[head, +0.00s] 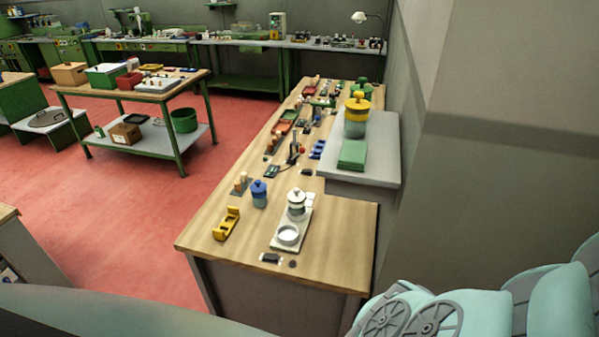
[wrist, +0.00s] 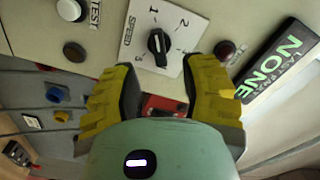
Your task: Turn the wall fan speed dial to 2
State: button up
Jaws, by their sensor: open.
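The speed dial (wrist: 158,47) is a black knob on a white plate (wrist: 133,34) marked SPEED with numbers around it, at the top middle of the wrist view. Its pale mark appears to point up towards the 1; the exact setting is hard to tell. My gripper (wrist: 161,82) is open, with yellow fingers and dark pads. Its fingers lie to the lower left and lower right of the dial, with nothing seen between them but the panel and a red part. Whether they touch the panel cannot be told. I cannot make out the fan or dial in the head view.
A white button (wrist: 69,10), a dark knob (wrist: 74,51) and a dark red knob (wrist: 225,49) flank the dial. A black sign reading NONE (wrist: 283,55) is at right. In the head view, a wooden bench (head: 340,218) holds jars and small parts; red floor is open left.

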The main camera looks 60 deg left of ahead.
jog(key=shift+p+x, duration=1.15)
jog(key=shift+x, duration=1.7)
grip_shut()
